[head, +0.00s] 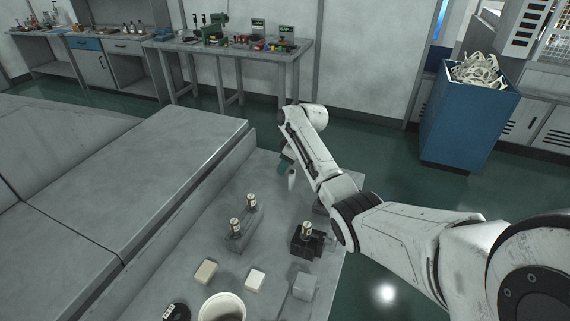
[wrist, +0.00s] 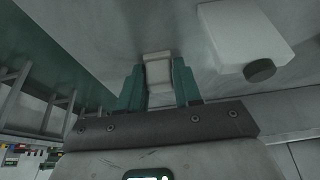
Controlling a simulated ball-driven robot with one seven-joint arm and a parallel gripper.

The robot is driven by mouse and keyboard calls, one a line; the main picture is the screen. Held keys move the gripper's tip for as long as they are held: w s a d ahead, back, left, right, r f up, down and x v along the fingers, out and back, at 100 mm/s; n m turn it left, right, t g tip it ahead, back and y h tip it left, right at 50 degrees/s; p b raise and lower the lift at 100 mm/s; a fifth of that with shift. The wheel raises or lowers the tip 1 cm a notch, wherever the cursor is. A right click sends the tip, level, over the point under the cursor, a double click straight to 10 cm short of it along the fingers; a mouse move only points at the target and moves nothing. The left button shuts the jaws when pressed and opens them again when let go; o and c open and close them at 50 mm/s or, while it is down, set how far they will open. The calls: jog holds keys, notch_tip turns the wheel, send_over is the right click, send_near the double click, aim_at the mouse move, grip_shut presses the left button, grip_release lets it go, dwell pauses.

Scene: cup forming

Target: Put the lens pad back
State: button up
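My gripper (wrist: 159,84) has teal fingers on either side of a small pale block (wrist: 158,70), which fills the gap between them. It appears gripped; I cannot tell for sure that it is the lens pad. In the head view my gripper (head: 286,164) points down over the far part of the grey table (head: 185,238). A small white tapered item (head: 292,180) shows just beside and below it; whether it is held or behind is unclear. Two cream pads, one left (head: 205,272) and one right (head: 255,280), lie on the near part of the table.
A grey holder (head: 240,238) carries two small cans. Another can (head: 307,230) stands on a dark block (head: 305,246). A grey block (head: 304,286), white tub (head: 222,308) and black round item (head: 177,312) are nearer. The wrist view shows a white box (wrist: 245,35) with a dark knob.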

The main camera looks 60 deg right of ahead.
jog(key=o, duration=0.4)
jog(key=v, duration=1.2)
jog(key=shift+r, duration=0.25)
jog(key=shift+w, duration=0.1)
